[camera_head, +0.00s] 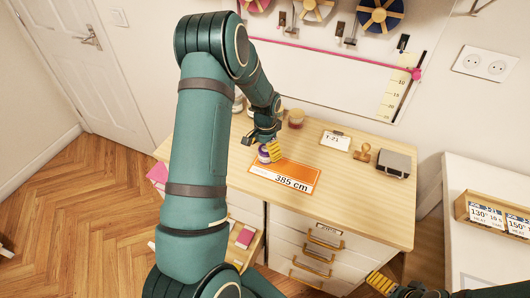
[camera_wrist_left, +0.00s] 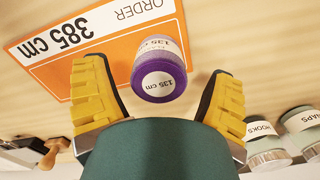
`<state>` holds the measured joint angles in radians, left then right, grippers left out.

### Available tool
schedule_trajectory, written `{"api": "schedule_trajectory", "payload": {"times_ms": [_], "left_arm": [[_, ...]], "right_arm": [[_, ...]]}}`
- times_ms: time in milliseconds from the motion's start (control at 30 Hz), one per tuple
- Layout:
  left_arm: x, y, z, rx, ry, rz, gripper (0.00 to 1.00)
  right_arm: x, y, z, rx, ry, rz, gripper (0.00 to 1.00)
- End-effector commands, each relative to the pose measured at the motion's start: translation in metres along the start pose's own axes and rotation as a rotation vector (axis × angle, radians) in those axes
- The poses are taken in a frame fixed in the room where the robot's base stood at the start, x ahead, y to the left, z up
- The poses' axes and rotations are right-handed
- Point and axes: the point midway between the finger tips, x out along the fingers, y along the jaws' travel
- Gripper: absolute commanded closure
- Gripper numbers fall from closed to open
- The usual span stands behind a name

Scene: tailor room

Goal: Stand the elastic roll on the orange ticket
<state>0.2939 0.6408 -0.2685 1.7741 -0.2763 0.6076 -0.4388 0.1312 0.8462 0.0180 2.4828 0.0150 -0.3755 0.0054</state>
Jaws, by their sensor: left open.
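The elastic roll (camera_wrist_left: 160,70) is purple with white "135 cm" labels and appears upright. The orange ticket (camera_wrist_left: 42,68) reads "ORDER 385 cm" and lies flat on the table. In the wrist view the roll overlaps the ticket's edge; I cannot tell how much of its base rests on it. In the head view the roll (camera_head: 263,156) shows at the ticket's (camera_head: 290,172) upper left corner, partly hidden by my gripper. My left gripper (camera_wrist_left: 158,98) is open, its yellow fingers either side of the roll with gaps. My right gripper (camera_head: 380,284) shows only partly, low at the right.
Jars labelled hooks (camera_wrist_left: 265,145) and snaps (camera_wrist_left: 302,125) stand near the left gripper. A T-21 card (camera_head: 335,141), a wooden stamp (camera_head: 362,153) and a grey box (camera_head: 394,163) stand to the ticket's right. The table's front right is clear. A drawer below stands open.

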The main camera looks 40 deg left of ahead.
Motion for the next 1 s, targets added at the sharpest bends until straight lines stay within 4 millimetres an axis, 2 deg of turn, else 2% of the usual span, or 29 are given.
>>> {"api": "schedule_trajectory", "payload": {"times_ms": [200,433,633,1000], "left_arm": [[-0.049,0.000,-0.001,0.000,0.004,-0.002,0.16],[-0.087,0.000,-0.001,0.001,0.003,-0.001,0.16],[-0.101,0.000,0.000,0.000,0.000,0.000,0.16],[-0.102,0.000,0.000,0.000,0.000,0.000,0.16]], "right_arm": [[-0.004,-0.001,0.000,0.000,-0.001,-0.001,0.00],[-0.007,-0.002,-0.001,0.000,-0.001,-0.002,0.00],[-0.008,-0.003,-0.001,0.000,-0.001,-0.002,0.00],[-0.008,-0.003,-0.001,0.000,-0.001,-0.002,0.00]]}}
